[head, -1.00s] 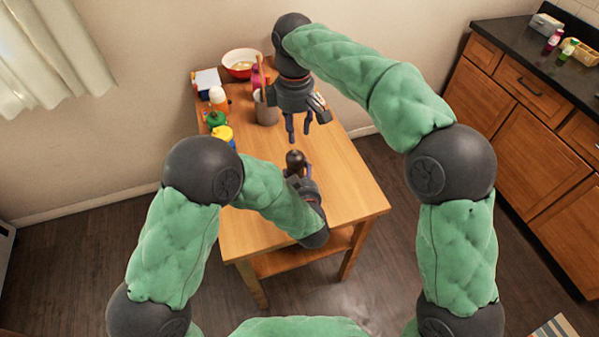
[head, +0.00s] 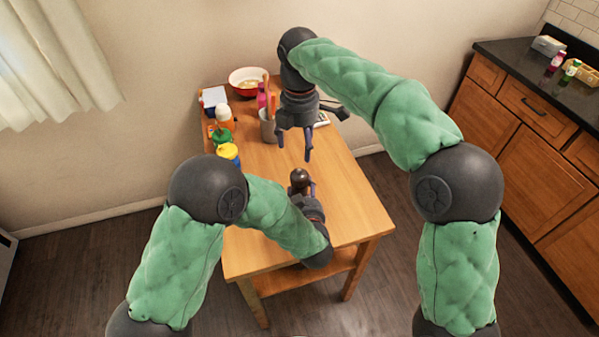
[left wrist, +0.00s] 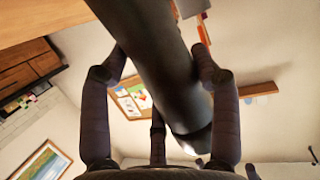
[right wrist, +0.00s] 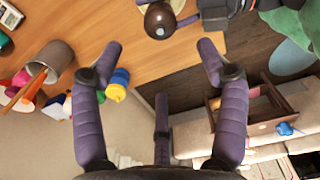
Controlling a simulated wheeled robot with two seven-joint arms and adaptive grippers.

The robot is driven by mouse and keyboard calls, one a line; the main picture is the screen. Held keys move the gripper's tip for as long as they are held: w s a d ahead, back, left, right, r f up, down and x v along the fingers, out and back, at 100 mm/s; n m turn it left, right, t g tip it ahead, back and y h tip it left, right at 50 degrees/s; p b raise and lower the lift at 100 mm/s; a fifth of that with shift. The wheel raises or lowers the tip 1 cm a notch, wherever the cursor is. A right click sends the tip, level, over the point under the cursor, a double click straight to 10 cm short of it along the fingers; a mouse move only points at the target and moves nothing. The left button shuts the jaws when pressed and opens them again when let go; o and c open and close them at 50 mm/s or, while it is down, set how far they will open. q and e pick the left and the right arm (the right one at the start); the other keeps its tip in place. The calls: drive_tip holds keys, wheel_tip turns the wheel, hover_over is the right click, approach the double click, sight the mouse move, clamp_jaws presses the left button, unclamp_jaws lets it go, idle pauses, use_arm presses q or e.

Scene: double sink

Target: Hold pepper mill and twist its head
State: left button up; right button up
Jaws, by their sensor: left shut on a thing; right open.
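The pepper mill (head: 299,177) stands near the middle of the wooden table, its dark round head uppermost. My left gripper (head: 304,190) is shut around its body. In the left wrist view the mill's dark cylinder (left wrist: 158,50) runs between my fingers. My right gripper (head: 295,148) is open and empty, above and behind the mill, with its fingers pointing down. In the right wrist view the brown mill head (right wrist: 158,20) lies beyond my open fingertips and apart from them, with left gripper fingers beside it.
The wooden table (head: 345,205) is clear at the front right. At its back left are a red bowl (head: 248,80), a grey utensil holder (head: 268,128), an orange bottle with a white cap (head: 224,117) and a yellow-topped shaker (head: 229,152). A counter stands at the right.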

sight(299, 172)
wheel_tip(299, 172, down, 12)
drive_tip(key=n, duration=0.3)
drive_tip(key=shift+r, duration=0.25)
idle(0.3)
drive_tip(key=shift+c, duration=0.3)
drive_tip(key=c, duration=1.1)
